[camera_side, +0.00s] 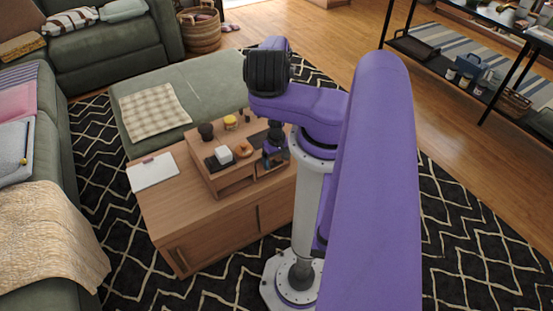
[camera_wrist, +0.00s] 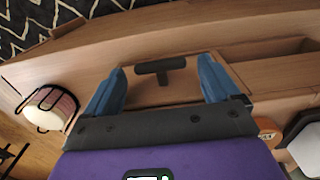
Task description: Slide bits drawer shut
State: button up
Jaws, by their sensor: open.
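A small wooden drawer front (camera_wrist: 185,92) with a black bar handle (camera_wrist: 160,66) shows in the wrist view, between my two blue fingers. In the side view, the wooden drawer unit (camera_side: 233,183) stands on a wooden cabinet. My gripper (camera_side: 274,152) is at its right end, pointing down. In the wrist view my gripper (camera_wrist: 162,85) is open, with a finger on each side of the handle and nothing held. I cannot tell whether the fingers touch the drawer. My arm and gripper partly hide the unit's right end, so how far the drawer stands out is unclear.
On the unit are a dark cup (camera_side: 206,131), a yellow-topped jar (camera_side: 230,122), a white block (camera_side: 224,154) and an orange round thing (camera_side: 243,149). A white clipboard (camera_side: 152,172) lies on the cabinet's left. Green sofas surround the left side.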

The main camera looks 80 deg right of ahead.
notch_tip(320, 180, up, 17)
jog(key=shift+r, duration=0.2)
dwell(0.7)
